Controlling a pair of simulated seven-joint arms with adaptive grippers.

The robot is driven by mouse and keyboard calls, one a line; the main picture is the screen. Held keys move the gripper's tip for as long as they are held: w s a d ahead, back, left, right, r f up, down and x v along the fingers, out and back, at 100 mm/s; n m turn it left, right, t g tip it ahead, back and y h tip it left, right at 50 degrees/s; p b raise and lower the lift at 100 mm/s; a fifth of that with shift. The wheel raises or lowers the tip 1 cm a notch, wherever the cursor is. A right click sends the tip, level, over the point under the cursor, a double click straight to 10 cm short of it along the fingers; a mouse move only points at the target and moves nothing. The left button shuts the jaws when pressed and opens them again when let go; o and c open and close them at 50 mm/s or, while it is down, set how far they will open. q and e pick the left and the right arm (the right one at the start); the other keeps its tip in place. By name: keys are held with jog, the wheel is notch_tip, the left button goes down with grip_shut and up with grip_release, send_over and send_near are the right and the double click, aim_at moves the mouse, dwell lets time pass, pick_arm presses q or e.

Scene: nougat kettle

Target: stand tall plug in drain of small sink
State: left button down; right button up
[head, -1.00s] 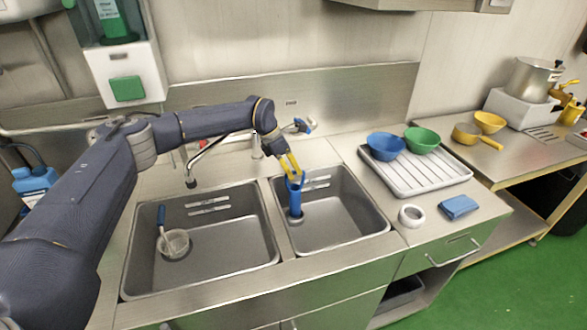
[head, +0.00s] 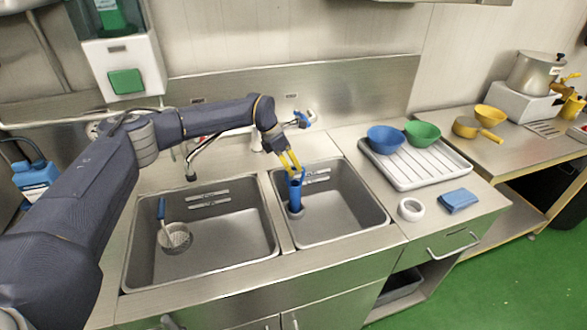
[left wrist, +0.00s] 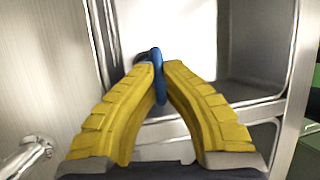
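The tall plug (head: 296,197) is a blue upright tube with a loop-like top and a wider grey foot. It stands roughly upright inside the small sink (head: 345,228), toward its left side. My left gripper (head: 297,174) reaches down from above with its yellow fingers closed around the plug's top. In the left wrist view, the blue top (left wrist: 157,70) shows between the converging fingertips. The drain of the small sink is not visible, and I cannot tell whether the foot sits in it. My right gripper is not in view.
The large sink (head: 225,255) at left holds a strainer (head: 177,236) with a blue handle. A tap (head: 195,165) rises behind. A white rack (head: 425,172) with blue and green bowls, a tape roll (head: 411,209) and a blue cloth (head: 458,200) lie right of the small sink.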

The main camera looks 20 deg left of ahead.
pick_arm(q)
jog(key=shift+f, duration=0.5)
jog(key=c, duration=1.5)
grip_release()
jog(key=shift+f, duration=0.1)
jog(key=v, duration=1.2)
jog(key=shift+d, duration=0.1)
